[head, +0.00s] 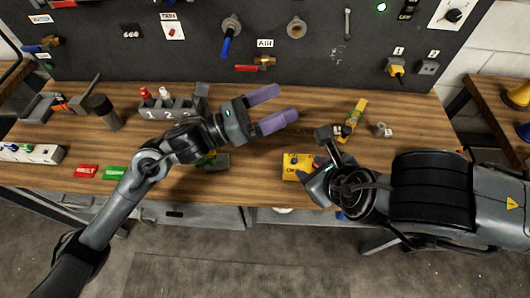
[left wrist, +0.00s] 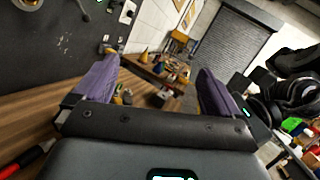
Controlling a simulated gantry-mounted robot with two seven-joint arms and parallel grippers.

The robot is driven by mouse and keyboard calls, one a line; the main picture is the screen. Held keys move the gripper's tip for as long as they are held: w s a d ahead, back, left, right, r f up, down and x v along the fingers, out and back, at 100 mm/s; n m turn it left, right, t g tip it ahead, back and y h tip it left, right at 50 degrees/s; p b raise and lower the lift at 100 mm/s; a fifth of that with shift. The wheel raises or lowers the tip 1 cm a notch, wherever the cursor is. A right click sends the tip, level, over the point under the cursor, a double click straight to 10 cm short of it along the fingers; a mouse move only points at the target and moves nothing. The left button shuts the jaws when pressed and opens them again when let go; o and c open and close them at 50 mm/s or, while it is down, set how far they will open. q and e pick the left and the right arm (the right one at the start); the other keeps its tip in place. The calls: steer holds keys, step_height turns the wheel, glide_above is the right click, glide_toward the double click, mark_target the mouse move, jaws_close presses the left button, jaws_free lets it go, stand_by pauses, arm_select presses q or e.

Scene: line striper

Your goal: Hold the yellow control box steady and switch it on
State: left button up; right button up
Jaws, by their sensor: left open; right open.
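The yellow control box (head: 293,166) lies on the wooden workbench near its front edge, right of centre in the head view. Its right side is partly hidden by my right gripper (head: 322,160), which is open right beside it; I cannot tell whether they touch. Its switch is too small to make out. My left gripper (head: 278,108) is open and empty, up and left of the box, its purple fingers pointing right. Those fingers also frame the left wrist view (left wrist: 155,85), with nothing between them. I cannot pick out the control box in that view.
A numbered grey holder (head: 168,112) with bottles, a dark cylinder (head: 104,112), red (head: 86,171) and green (head: 116,173) labels occupy the bench's left. A yellow tool (head: 354,118) lies behind my right gripper. A dark pegboard (head: 190,60) with valves rises behind.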

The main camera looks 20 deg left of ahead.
arm_select(q)
steer(key=d+f+m+g, duration=0.4)
steer(key=f, duration=0.1)
steer(key=m+g+y, duration=0.3)
steer(key=m+g, duration=0.1)
steer(key=g, duration=0.1)
glide_toward(302, 163)
steer(key=shift+a+r, duration=0.1)
steer(key=shift+r, duration=0.15)
steer(key=shift+f, duration=0.2)
steer(key=x, duration=1)
steer(key=shift+f, duration=0.25)
